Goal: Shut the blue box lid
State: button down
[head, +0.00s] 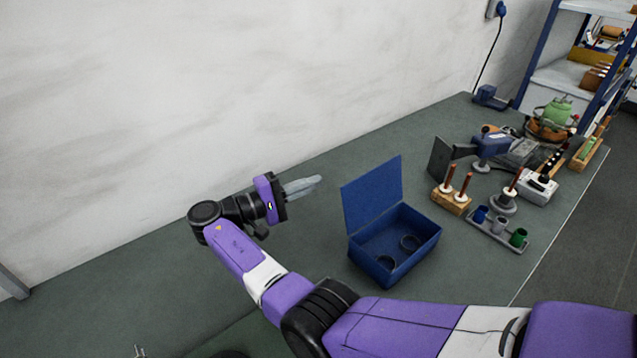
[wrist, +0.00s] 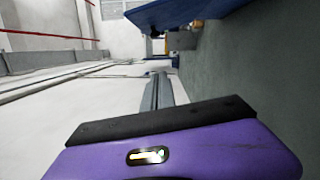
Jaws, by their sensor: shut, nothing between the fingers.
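The blue box (head: 396,243) stands on the green-grey bench, right of the middle in the head view. Its lid (head: 372,195) is open and stands up on the side toward the wall, leaning back a little. Two dark rings lie inside the box. My gripper (head: 318,180) is to the left of the lid, apart from it, with its fingers pointing right toward the lid. The fingers are shut and empty. In the wrist view, the fingers (wrist: 156,78) show in the middle, and a blue panel, probably the lid (wrist: 180,14), shows at the top.
Right of the box stand a wooden block with copper rods (head: 451,199), a grey rack with coloured cups (head: 499,229) and a blue tool (head: 490,144). A white wall runs behind the bench. The bench left of the box is clear except for my arm.

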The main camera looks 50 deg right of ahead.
aim_at(372, 192)
jog(key=s+d+r+p, duration=0.1)
jog(key=s+d+p, duration=0.4)
jog(key=s+d, duration=0.1)
jog(key=shift+s+d+p, duration=0.25)
jog(key=shift+s+p, duration=0.05)
jog(key=shift+s, duration=0.25)
jog(key=shift+r, duration=0.1)
jog(key=shift+s, duration=0.1)
